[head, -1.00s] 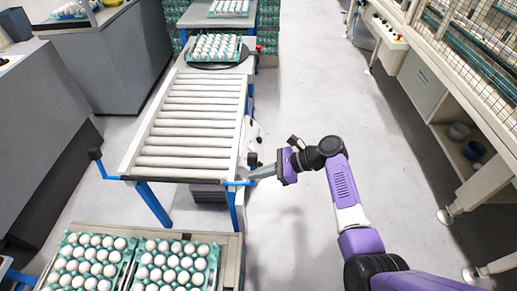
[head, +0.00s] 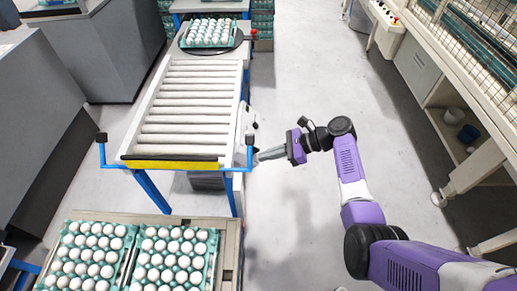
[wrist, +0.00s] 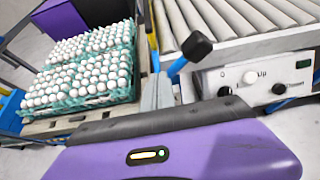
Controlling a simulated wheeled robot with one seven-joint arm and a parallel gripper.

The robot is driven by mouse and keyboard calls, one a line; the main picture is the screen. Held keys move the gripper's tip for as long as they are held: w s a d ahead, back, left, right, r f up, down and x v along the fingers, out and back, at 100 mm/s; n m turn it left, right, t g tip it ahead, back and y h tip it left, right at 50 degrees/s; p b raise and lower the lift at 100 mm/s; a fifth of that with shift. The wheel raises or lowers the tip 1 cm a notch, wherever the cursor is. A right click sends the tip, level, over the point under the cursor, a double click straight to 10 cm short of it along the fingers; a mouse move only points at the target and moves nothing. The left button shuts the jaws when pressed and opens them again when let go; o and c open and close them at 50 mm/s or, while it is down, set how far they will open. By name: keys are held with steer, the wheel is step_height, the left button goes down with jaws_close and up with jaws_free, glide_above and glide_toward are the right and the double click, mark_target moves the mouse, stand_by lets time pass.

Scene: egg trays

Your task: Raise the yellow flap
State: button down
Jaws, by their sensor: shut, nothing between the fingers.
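The yellow flap (head: 172,165) shows as a narrow yellow strip across the near end of the roller conveyor. A blue handle with a black knob (head: 101,137) stands at its left end, and a blue handle with a black knob (head: 249,138) at its right end. Both handles point up. My gripper (head: 259,157) is shut and empty just right of the right handle. In the wrist view, the right black knob (wrist: 197,45) and its blue rod are close to my gripper fingers (wrist: 158,90). I cannot tell whether they touch.
White control box (wrist: 255,85) with knobs is on the conveyor's right side. Egg trays (head: 175,262) fill the table below the conveyor's near end. Another egg tray (head: 208,43) sits on the black turntable at the far end. The floor (head: 300,225) right of the conveyor is clear.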

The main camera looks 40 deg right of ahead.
steer(key=s+d+p, duration=0.2)
steer(key=s+d, duration=0.2)
steer(key=shift+s, duration=0.25)
stand_by(0.6)
